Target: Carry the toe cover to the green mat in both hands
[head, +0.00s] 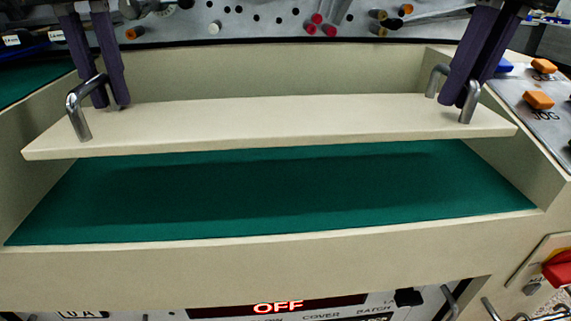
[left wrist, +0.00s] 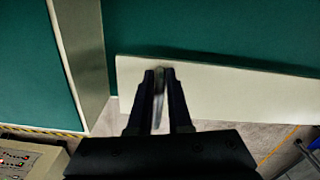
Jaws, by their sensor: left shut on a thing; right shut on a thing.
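The toe cover (head: 280,120) is a long cream board with a bent metal handle near each end. It hangs roughly level above the green mat (head: 280,190), apart from it, with a dark shadow below. My left gripper (head: 112,104) is shut on the left handle (head: 77,110). My right gripper (head: 460,98) is shut on the right handle (head: 469,103). In the left wrist view, my left gripper (left wrist: 160,72) has the handle (left wrist: 158,105) between its fingers, with the cover (left wrist: 230,90) and green mat (left wrist: 220,30) beyond. The cover hides the mat's back part.
Cream walls surround the mat, with a front rim (head: 280,240) and a right wall (head: 510,150). A panel with orange buttons (head: 538,99) stands at the right. Coloured spindles (head: 318,22) are at the back. A lit OFF display (head: 278,308) is below the front rim.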

